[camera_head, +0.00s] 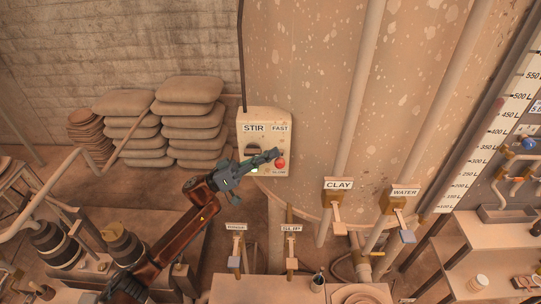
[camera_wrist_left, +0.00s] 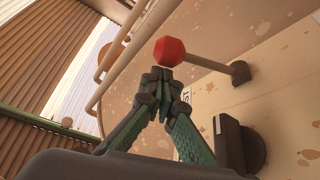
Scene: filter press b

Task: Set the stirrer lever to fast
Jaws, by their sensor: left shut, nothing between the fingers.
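The stirrer box (camera_head: 265,117) is a cream panel on the big tank, marked STIR, with FAST at upper right and SLOW at lower right. The lever's red knob (camera_head: 280,163) sits low on the right, just above the SLOW label. In the left wrist view, the red knob (camera_wrist_left: 169,52) ends a rod (camera_wrist_left: 205,62) running to a dark pivot mount (camera_wrist_left: 239,73). My left gripper (camera_head: 274,154) is shut and empty, its tips close to the knob. In the wrist view, its fingertips (camera_wrist_left: 161,77) lie just below the knob; I cannot tell whether they touch.
A dark switch (camera_head: 252,151) on the box is partly behind my gripper. Clay (camera_head: 338,185) and water (camera_head: 405,191) valve labels stand to the right. Pipes and more valves lie below. Stacked sacks (camera_head: 193,122) are at the left, against the wall.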

